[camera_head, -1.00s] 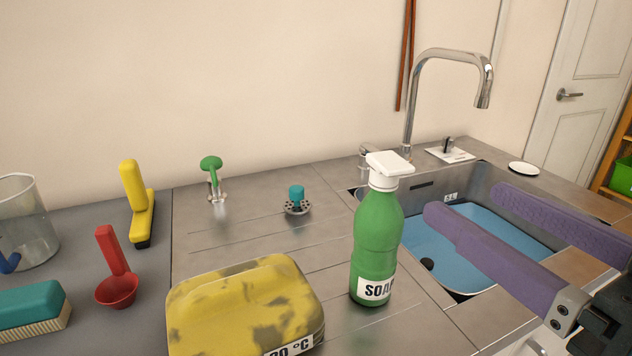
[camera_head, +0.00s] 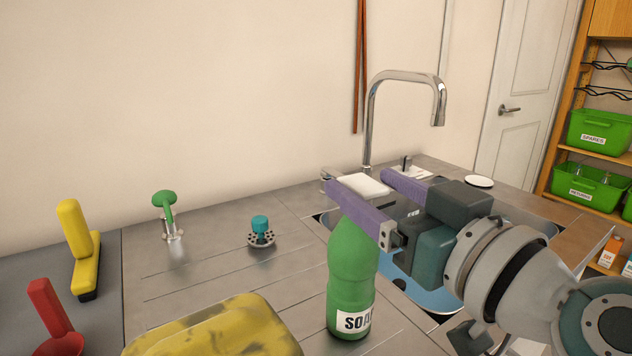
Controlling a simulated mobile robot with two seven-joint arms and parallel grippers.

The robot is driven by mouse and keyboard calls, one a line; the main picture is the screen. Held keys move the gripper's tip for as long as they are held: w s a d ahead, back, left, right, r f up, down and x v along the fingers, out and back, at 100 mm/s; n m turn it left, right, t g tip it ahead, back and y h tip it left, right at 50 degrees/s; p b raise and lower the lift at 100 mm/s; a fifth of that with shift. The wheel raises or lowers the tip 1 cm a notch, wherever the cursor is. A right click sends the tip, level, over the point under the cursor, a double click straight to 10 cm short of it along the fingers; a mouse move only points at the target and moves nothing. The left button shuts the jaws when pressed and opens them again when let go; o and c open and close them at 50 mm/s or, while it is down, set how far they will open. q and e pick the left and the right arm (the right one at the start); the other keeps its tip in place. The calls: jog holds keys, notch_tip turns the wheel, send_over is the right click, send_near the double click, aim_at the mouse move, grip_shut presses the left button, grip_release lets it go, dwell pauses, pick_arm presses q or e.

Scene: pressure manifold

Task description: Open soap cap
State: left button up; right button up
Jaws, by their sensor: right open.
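The green soap bottle (camera_head: 350,268) stands upright on the steel counter beside the sink, its label facing me. Its white cap (camera_head: 358,185) shows at the top, partly hidden behind the near purple finger. My right gripper (camera_head: 358,188) is open at cap height, one finger in front of the cap and the other behind and to its right. I cannot tell whether either finger touches the cap. My left gripper is not in view.
The sink (camera_head: 420,292) with its tall tap (camera_head: 370,120) lies behind my right gripper. A yellow stained block (camera_head: 215,335) lies left of the bottle. A green-topped fitting (camera_head: 167,205) and a teal-knobbed fitting (camera_head: 261,230) stand farther back.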

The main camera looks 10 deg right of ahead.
jog(key=shift+w, duration=0.1)
grip_shut()
dwell(0.6)
